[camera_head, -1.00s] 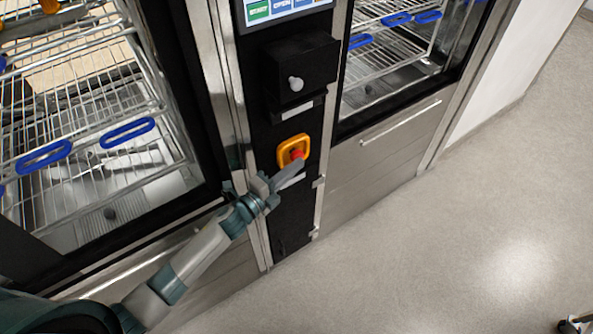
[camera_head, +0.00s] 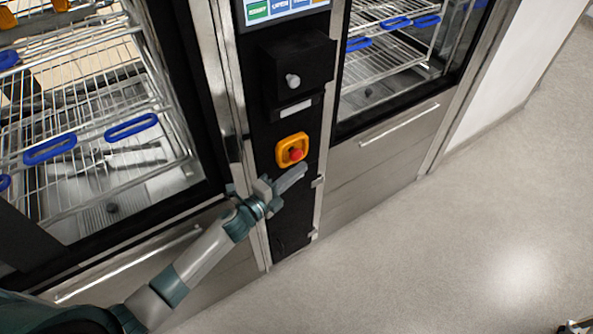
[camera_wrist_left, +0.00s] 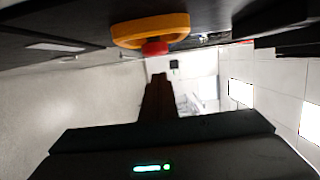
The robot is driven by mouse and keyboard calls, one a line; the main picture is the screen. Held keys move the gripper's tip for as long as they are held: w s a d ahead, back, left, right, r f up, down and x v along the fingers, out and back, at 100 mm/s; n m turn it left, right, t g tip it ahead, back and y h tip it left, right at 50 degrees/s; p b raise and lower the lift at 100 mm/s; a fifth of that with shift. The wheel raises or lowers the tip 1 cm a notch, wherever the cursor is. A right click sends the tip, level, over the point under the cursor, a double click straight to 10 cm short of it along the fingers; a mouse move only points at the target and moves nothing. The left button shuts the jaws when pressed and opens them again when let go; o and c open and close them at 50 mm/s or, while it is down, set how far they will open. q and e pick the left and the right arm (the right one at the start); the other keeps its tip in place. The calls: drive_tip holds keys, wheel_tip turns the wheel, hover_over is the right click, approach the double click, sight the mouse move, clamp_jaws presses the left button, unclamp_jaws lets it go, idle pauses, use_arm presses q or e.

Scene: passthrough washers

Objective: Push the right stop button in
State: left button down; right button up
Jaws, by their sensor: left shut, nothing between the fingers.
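The right stop button is a red knob (camera_head: 296,154) inside an orange-yellow surround (camera_head: 284,148) on the black panel between two washers. In the left wrist view the red knob (camera_wrist_left: 156,48) stands out from the orange ring (camera_wrist_left: 150,30) at the top. My left gripper (camera_head: 303,168) is shut and empty, its tip just below the button. In the left wrist view its dark fingers (camera_wrist_left: 160,80) point forward, with a small gap seen between tip and knob. Whether the tip touches the knob is hard to tell.
A black box with a grey knob (camera_head: 293,81) and a screen (camera_head: 283,8) sit above the button. Washers with wire racks and blue handles (camera_head: 131,127) flank the panel. Open grey floor (camera_head: 470,230) lies to the right.

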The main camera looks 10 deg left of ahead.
use_arm(q)
drive_tip(key=d+b+v, duration=0.1)
drive_tip(key=b+v, duration=0.2)
drive_tip(key=v, duration=0.7)
drive_tip(key=shift+s, duration=0.4)
drive_tip(key=shift+a+f, duration=0.1)
drive_tip(key=shift+f, duration=0.05)
